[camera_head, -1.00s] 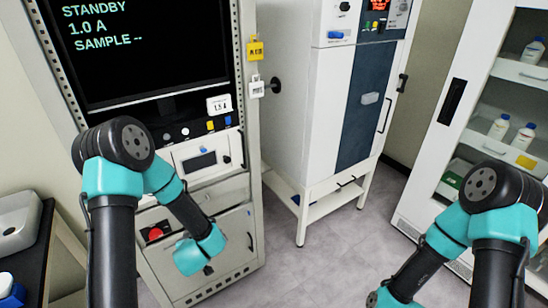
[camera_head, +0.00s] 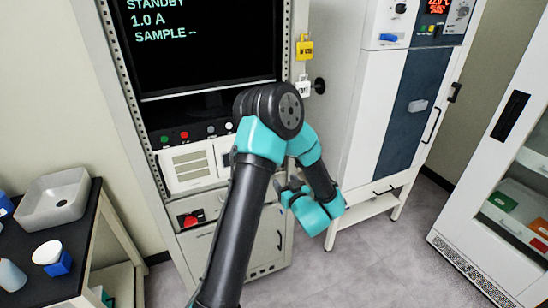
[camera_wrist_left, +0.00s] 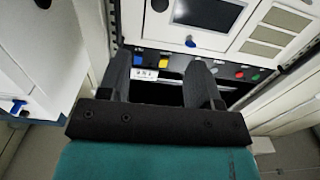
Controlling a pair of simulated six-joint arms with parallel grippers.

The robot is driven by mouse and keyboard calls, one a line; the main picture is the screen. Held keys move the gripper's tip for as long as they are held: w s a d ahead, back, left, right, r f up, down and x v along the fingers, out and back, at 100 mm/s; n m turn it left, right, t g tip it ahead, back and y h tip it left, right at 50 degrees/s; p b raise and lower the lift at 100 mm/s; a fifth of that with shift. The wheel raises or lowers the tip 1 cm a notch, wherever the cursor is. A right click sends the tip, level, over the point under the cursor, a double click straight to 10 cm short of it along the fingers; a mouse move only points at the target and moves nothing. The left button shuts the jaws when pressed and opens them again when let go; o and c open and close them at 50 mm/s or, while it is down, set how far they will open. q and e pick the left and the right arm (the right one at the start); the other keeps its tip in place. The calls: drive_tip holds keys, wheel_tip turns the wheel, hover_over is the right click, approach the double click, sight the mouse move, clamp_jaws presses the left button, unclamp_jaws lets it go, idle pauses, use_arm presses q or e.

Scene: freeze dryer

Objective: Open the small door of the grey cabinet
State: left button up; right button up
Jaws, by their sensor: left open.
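The grey cabinet (camera_head: 127,120) is a tall rack with a dark screen in its upper part. A small door (camera_head: 235,245) fills its lower front and looks shut, with a dark upright handle (camera_head: 281,240) at its right edge. My left arm crosses in front of the rack and hides part of its middle. My left gripper (camera_head: 290,186) is by the rack's right side, above the handle's height in the picture, apart from the handle. In the left wrist view its two dark fingers (camera_wrist_left: 160,80) are spread and empty, facing the rack's button panel. My right gripper is out of view.
A white cabinet with a dark blue door (camera_head: 415,100) stands right of the rack. A glass-fronted cabinet (camera_head: 480,190) is at far right. A dark-topped bench (camera_head: 75,245) with a basin (camera_head: 55,198) stands at left. The grey floor (camera_head: 375,260) between them is clear.

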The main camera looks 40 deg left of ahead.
use_arm(q)
drive_tip(key=shift+a, duration=0.1)
drive_tip(key=x, duration=1.7)
drive_tip(key=shift+a, duration=0.1)
drive_tip(key=shift+c, duration=0.4)
clamp_jaws()
